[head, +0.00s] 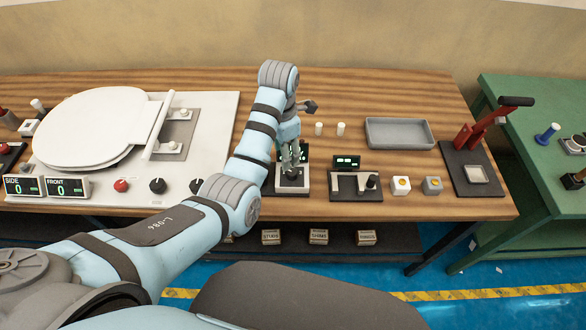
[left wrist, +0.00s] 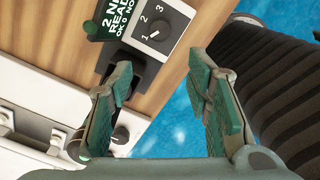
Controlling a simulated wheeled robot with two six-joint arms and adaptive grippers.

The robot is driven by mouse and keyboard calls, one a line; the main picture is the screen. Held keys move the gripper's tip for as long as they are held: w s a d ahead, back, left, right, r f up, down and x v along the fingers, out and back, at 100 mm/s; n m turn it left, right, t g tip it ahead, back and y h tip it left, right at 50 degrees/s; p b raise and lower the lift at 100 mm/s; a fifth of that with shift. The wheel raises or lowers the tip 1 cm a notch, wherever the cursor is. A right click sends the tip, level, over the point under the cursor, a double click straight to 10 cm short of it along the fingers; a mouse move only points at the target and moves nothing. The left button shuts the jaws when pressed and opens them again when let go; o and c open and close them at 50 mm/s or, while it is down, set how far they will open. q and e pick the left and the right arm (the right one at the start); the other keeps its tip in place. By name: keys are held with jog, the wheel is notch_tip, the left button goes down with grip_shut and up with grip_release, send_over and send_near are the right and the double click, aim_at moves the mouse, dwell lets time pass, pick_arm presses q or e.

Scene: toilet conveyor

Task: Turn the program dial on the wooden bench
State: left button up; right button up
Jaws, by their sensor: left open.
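The program dial (left wrist: 154,35) is a dark round knob on a grey plate marked 1, 2 and 3, on a black unit with a green-lit display (left wrist: 118,22). It lies beyond my left fingertips in the left wrist view. In the head view the dial's unit (head: 292,188) stands near the front edge of the wooden bench (head: 375,85), partly hidden by my left gripper (head: 290,163). The gripper is open and empty, pointing down over the unit; it also shows in the left wrist view (left wrist: 160,78). My right gripper is not in view.
A white toilet seat (head: 95,125) lies on a panel at the left, with black knobs beside it. A second display unit (head: 347,163), small button boxes (head: 401,185), a grey tray (head: 398,133) and a red lever press (head: 480,130) stand to the right. A green table (head: 535,110) stands beyond.

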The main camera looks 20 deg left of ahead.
aim_at(292, 172)
pick_arm(q)
notch_tip(292, 172, up, 4)
jog(key=w+d+n, duration=0.2)
jog(key=n, duration=0.1)
jog(key=f+b, duration=0.2)
jog(key=f, duration=0.5)
jog(key=f+b, duration=0.2)
jog(key=f, duration=0.5)
jog(key=shift+s+a+f, duration=0.15)
jog(key=shift+a, duration=0.05)
grip_shut()
